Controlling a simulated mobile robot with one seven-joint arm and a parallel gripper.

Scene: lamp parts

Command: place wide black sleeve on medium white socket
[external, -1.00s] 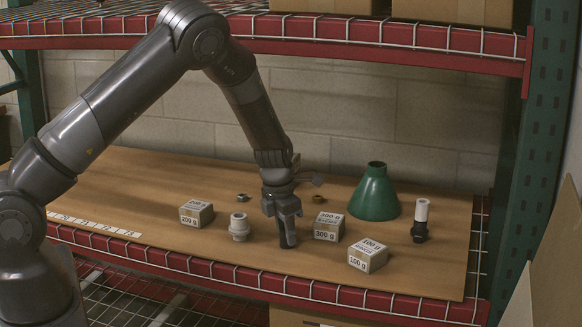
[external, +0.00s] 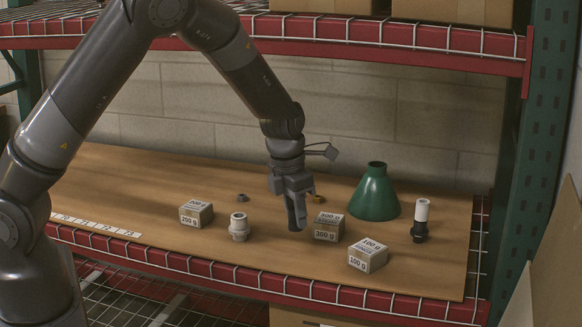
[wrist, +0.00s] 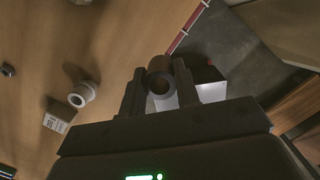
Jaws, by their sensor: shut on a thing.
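The wide black sleeve (external: 297,215) is a dark hollow tube. My gripper (external: 294,200) is shut on it, and it hangs roughly upright below the fingers, apparently above the board. In the wrist view, the sleeve (wrist: 158,68) sits between the two fingers (wrist: 160,92) with its round opening showing. The medium white socket (external: 239,228), a stepped white piece, stands upright on the board to the left of my gripper. It also shows at the left of the wrist view (wrist: 83,95), apart from the sleeve.
Weight boxes stand left (external: 196,213), right (external: 328,226) and front right (external: 367,255). A green cone (external: 375,193) and a white tube on a black base (external: 421,220) stand farther right. Small grey (external: 242,198) and brown (external: 319,198) rings lie behind. A red upper shelf (external: 390,35) overhangs.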

